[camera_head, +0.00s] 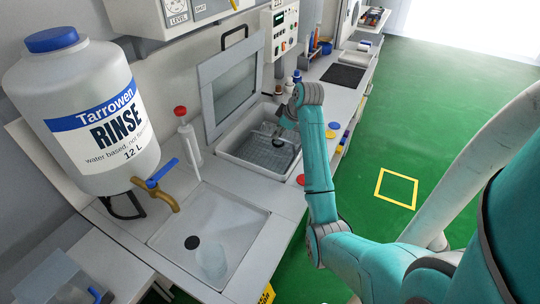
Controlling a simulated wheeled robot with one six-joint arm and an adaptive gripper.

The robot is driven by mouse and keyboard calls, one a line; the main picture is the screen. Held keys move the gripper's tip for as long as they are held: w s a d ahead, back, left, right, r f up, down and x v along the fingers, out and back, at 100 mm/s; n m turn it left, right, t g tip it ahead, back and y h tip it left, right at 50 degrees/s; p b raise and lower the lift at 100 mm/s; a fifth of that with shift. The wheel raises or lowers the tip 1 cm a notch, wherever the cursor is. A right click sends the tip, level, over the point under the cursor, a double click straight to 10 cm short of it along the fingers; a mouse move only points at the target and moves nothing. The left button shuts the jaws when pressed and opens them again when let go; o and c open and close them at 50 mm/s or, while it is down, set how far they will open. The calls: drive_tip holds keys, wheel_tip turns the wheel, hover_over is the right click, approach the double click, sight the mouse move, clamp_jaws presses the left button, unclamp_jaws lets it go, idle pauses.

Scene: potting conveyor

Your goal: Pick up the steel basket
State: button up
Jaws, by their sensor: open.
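The steel basket (252,157) sits low inside the open square tank (229,165) in the counter, in the middle of the view. It looks like a grey mesh tray. My teal arm reaches over the tank from the right. My gripper (273,134) is small and dark at the arm's end, over the back right part of the basket. It is open. The arm's wrist and gripper hide part of the basket, and I cannot tell whether the fingers touch it.
The tank's framed lid (232,84) stands raised behind it. A white sink (208,232) lies in front, below a large rinse bottle (91,112) with a brass tap (155,192). A red-topped bottle (187,137) stands left of the tank. Green floor (428,125) is open at right.

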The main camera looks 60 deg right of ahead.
drive_tip(key=x, duration=0.6)
drive_tip(key=shift+w+r, duration=0.1)
drive_tip(key=shift+w, duration=0.15)
drive_tip(key=shift+w+f, duration=0.25)
drive_tip(key=shift+f, duration=0.15)
drive_tip(key=shift+f, duration=0.25)
clamp_jaws()
idle(0.4)
